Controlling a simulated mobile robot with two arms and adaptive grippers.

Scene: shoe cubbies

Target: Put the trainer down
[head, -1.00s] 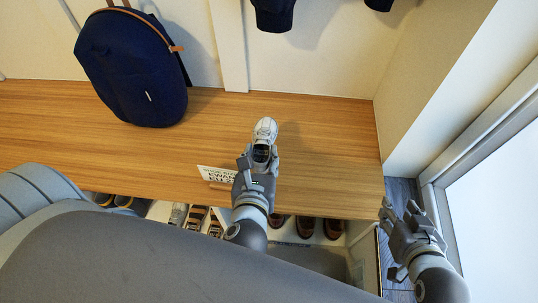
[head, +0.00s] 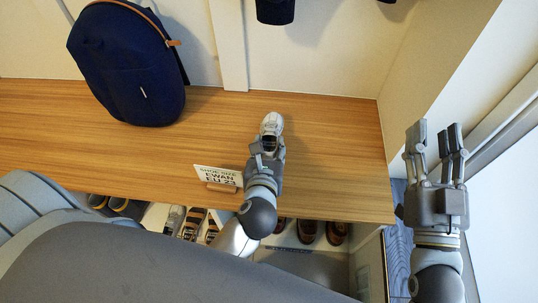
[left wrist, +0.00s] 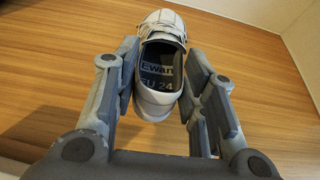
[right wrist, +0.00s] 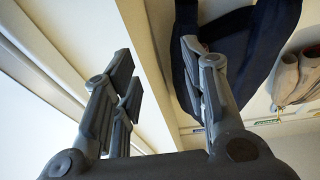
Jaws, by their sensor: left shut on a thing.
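The trainer (head: 273,124) is white-grey with laces and a dark insole. In the head view it is over the wooden bench top, toe pointing to the wall. My left gripper (head: 267,153) is at its heel end. The left wrist view shows the trainer (left wrist: 160,100) between the two fingers, with "Ewan EU 24" on the insole; my left gripper is shut on it. Whether the sole touches the bench is hard to tell. My right gripper (head: 436,137) is open and empty, off the bench's right end.
A size card (head: 217,177) reading "EWAN" stands at the bench's (head: 335,150) front edge, left of my left gripper. A navy backpack (head: 130,65) stands on the bench at left. Brown shoes (head: 337,232) sit in cubbies below. Bare bench lies right of the trainer.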

